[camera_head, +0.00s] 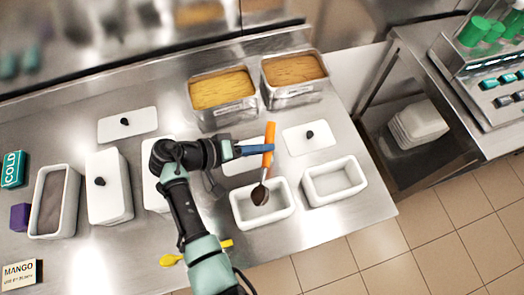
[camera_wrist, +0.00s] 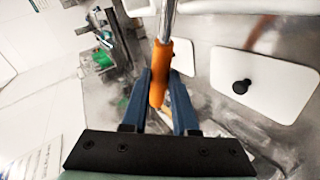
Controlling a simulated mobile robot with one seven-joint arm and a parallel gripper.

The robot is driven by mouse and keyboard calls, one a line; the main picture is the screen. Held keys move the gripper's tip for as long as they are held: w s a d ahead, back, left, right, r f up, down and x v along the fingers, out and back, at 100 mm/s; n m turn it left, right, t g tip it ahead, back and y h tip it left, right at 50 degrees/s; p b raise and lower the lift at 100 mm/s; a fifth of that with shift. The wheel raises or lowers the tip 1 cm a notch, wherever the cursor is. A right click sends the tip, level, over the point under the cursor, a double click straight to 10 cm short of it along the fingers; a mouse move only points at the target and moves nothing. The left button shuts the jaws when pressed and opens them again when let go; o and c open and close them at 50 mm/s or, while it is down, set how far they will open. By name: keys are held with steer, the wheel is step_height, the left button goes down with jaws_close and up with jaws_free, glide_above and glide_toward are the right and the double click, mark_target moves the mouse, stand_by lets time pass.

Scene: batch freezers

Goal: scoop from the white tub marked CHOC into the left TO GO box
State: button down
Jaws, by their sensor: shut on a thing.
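My gripper (camera_head: 268,148) has its blue fingers shut on the orange handle of a scoop (camera_head: 269,135); the handle also shows between the fingers in the wrist view (camera_wrist: 159,88). The scoop hangs with its bowl down, and dark brown stuff shows at the bowl (camera_head: 260,195). The bowl is over or inside the left white box (camera_head: 278,216); I cannot tell its exact height. The right white box (camera_head: 335,182) looks empty. An open white tub (camera_head: 69,200) with brown contents stands at the far left. No CHOC or TO GO marking is readable.
A lidded white tub (camera_head: 108,187) stands left of my arm. Metal pans with yellow (camera_head: 221,89) and orange (camera_head: 293,70) contents stand at the back. Loose lids (camera_head: 128,124) (camera_head: 309,137) lie on the counter. A yellow utensil (camera_head: 172,259) lies near the front edge.

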steer(key=shift+a+f+n+h+b, duration=0.1)
steer(key=shift+f+n+h+b, duration=0.2)
steer(key=shift+h+b, duration=0.7)
steer(key=shift+a+f+n+h+b, duration=0.15)
steer(key=shift+f+n+h+b, duration=0.3)
steer(key=shift+b, duration=0.95)
steer(key=shift+a+f+n+h+b, duration=0.1)
steer(key=shift+n+h+b, duration=0.15)
steer(key=shift+h+b, duration=0.8)
steer(key=shift+r, duration=0.15)
steer(key=shift+b, duration=0.6)
